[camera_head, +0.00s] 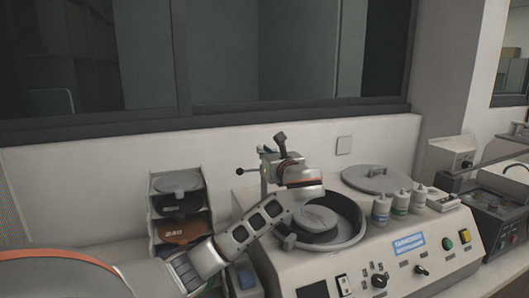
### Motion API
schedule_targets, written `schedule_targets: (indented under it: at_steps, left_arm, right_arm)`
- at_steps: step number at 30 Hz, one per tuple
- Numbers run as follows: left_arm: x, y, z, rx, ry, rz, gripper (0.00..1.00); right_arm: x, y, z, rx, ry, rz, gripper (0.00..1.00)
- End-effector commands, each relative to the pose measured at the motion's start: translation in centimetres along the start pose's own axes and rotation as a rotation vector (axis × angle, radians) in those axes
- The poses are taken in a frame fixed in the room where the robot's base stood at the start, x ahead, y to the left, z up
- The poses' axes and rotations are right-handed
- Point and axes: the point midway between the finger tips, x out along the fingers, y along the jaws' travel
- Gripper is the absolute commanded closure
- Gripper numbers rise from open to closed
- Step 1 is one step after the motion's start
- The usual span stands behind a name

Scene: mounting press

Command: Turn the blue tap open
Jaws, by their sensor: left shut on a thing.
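My left arm comes in from the left, reaches over the front of the machine and bends back at the wrist. My left gripper (273,150) is at the head of the upright post behind the round bowl, shut on a small part there. A small bluish bit, seemingly the blue tap (264,150), shows at the gripper's left side. The gripper and wrist hide most of the tap, so I cannot tell how its handle is turned. My right gripper is not in view.
The press (400,262) has a round bowl (350,236) with a disc inside, and knobs and buttons in front. Several bottles (381,209) and a round lid (377,179) stand on its right. A rack of discs (154,222) stands left. A black-balled lever (241,171) sticks out left of the post.

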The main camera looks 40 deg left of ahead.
Motion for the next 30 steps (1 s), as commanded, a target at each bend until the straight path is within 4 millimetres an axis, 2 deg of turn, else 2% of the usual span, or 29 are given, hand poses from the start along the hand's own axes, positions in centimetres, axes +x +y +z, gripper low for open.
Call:
schedule_targets:
  at_steps: [14,17,30]
  left_arm:
    - [0.01,-0.03,-0.28,0.003,0.004,0.015,1.0]
    - [0.02,-0.03,-0.28,0.003,0.004,0.015,0.76]
    - [-0.48,-0.07,-0.13,0.0,0.002,0.014,0.76]
  right_arm:
    - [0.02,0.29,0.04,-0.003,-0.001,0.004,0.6]
    - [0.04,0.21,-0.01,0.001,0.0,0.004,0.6]
    - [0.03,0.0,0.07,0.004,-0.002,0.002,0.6]
